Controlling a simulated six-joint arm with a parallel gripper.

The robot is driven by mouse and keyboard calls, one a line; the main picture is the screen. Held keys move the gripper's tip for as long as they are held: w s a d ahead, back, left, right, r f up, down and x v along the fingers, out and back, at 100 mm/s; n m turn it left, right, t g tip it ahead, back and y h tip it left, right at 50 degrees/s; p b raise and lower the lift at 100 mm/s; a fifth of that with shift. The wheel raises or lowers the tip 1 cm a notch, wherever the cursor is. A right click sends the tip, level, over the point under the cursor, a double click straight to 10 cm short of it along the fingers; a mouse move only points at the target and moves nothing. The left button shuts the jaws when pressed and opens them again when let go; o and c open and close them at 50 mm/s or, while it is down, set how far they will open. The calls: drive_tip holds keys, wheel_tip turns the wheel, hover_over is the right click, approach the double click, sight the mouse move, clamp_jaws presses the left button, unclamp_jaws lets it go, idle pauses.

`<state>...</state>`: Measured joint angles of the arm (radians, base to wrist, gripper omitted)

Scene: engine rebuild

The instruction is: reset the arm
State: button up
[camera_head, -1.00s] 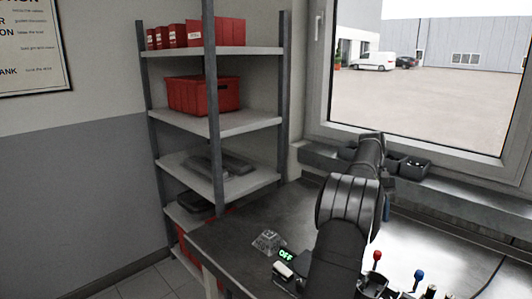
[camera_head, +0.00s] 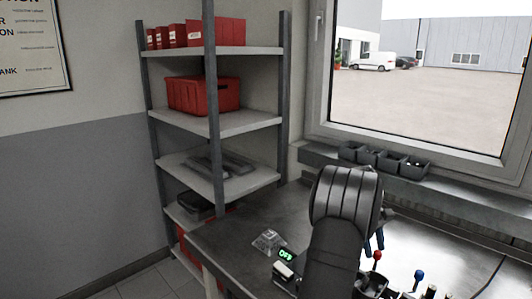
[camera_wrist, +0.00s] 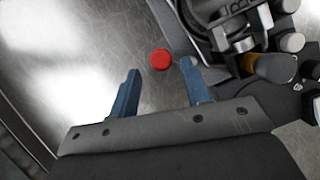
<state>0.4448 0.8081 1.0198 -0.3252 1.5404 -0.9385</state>
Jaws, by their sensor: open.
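My gripper (camera_wrist: 160,88) shows in the wrist view with its two blue fingers spread apart and nothing between them. It is above the metal workbench (camera_wrist: 70,60). A red round knob (camera_wrist: 160,59) lies beyond the gap between the fingertips, apart from them. In the head view my arm rises from the bench at the lower middle, and only a bit of the blue fingers (camera_head: 376,240) shows behind it; the rest of the gripper is hidden.
Dark metal engine parts (camera_wrist: 225,25) and a yellow-orange handle (camera_wrist: 272,67) sit close to the right finger. In the head view, red and blue knobs stand at the lower right. Small dark bins (camera_head: 388,161) line the window ledge. A shelf (camera_head: 215,122) stands left.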

drive_tip(key=shift+w+a+r+n+t+h, duration=0.3)
drive_tip(key=shift+a+n+t, duration=0.4)
drive_tip(key=shift+n, duration=1.25)
drive_tip(key=shift+w+a+r+n+t+h, duration=0.15)
drive_tip(key=shift+w+a+n+t+h, duration=0.4)
drive_tip(key=shift+n, duration=1.45)
drive_tip(key=shift+w+a+r+n+t+h, duration=0.1)
drive_tip(key=shift+a+r+n+t+h, duration=0.15)
drive_tip(key=shift+a+n+t, duration=1.15)
drive_tip(key=shift+o, duration=0.5)
drive_tip(key=shift+d+n+g, duration=0.5)
drive_tip(key=shift+n+g, duration=0.05)
drive_tip(key=shift+g, duration=0.1)
drive_tip(key=o, duration=1.1)
drive_tip(key=shift+d+r, duration=0.15)
drive_tip(key=shift+r, duration=0.05)
drive_tip(key=shift+o, duration=0.2)
drive_tip(key=s+d+r+m+y, duration=0.1)
drive_tip(key=s+r+m+y, duration=0.1)
drive_tip(key=r+m, duration=0.2)
drive_tip(key=s+d+r+m+y, duration=0.1)
drive_tip(key=r+m, duration=0.3)
drive_tip(key=r, duration=0.5)
drive_tip(key=shift+s+d+m+y, duration=0.4)
drive_tip(key=shift+d+y, duration=0.05)
drive_tip(key=shift+y, duration=0.25)
wheel_tip(320, 180, down, 10)
drive_tip(key=shift+s+r, duration=0.1)
drive_tip(key=shift+r, duration=0.05)
